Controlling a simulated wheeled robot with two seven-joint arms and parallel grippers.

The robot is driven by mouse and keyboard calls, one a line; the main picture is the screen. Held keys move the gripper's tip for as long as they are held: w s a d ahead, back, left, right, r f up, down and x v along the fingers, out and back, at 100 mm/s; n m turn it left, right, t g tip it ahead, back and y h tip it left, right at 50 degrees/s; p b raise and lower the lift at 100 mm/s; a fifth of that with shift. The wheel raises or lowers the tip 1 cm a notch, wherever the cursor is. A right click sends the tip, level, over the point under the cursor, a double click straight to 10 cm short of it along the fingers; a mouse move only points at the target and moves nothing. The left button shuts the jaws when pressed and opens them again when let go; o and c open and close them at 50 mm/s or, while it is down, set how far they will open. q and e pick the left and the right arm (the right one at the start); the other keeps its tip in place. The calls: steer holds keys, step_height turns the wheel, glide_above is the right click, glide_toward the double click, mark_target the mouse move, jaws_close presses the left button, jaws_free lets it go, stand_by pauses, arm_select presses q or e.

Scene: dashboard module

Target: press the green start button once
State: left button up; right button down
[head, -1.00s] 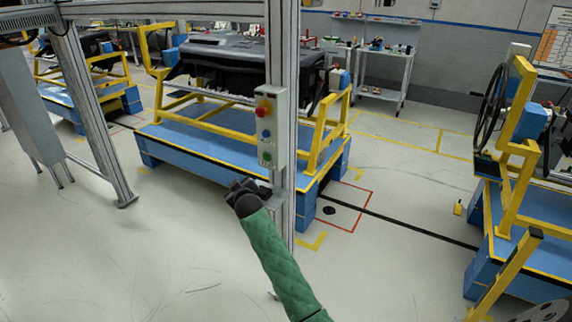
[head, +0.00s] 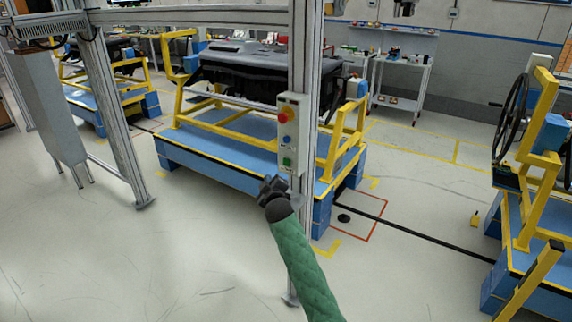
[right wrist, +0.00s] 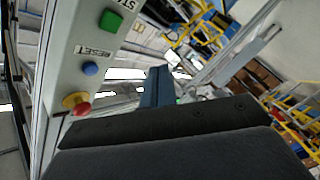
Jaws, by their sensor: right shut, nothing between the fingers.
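The green start button (head: 287,161) is the lowest on a pale control box (head: 291,99) fixed to a metal post. In the right wrist view the green button (right wrist: 111,20) is at the top, beside a partly cut-off START label. My right gripper (head: 272,188) is shut and empty, just below and left of the green button in the head view. Its shut fingers (right wrist: 157,88) show right of the box in the wrist view, apart from the green button there. My left gripper is not in view.
A blue button (right wrist: 90,68) labelled RESET and a red knob (right wrist: 77,103) on yellow share the box. The metal post (head: 303,50) stands beside my gripper. Behind it is a blue and yellow stand (head: 225,155) with a dark dashboard (head: 243,66).

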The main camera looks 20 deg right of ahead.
mark_target(287, 162)
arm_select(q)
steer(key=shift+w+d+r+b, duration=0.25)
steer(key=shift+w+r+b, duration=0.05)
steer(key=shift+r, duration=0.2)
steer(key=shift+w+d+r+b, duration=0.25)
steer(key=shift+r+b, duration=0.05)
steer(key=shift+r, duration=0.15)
arm_select(e)
steer(key=w+d, duration=0.5)
steer(key=d, duration=0.2)
steer(key=shift+w, duration=0.2)
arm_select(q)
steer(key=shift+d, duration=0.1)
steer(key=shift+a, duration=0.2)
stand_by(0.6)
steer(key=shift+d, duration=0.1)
arm_select(e)
steer(key=shift+w+d, duration=0.1)
steer(key=shift+d, duration=0.05)
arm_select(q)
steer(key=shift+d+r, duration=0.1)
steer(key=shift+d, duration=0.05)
arm_select(e)
steer(key=shift+w+d, duration=0.15)
steer(key=shift+d, duration=0.05)
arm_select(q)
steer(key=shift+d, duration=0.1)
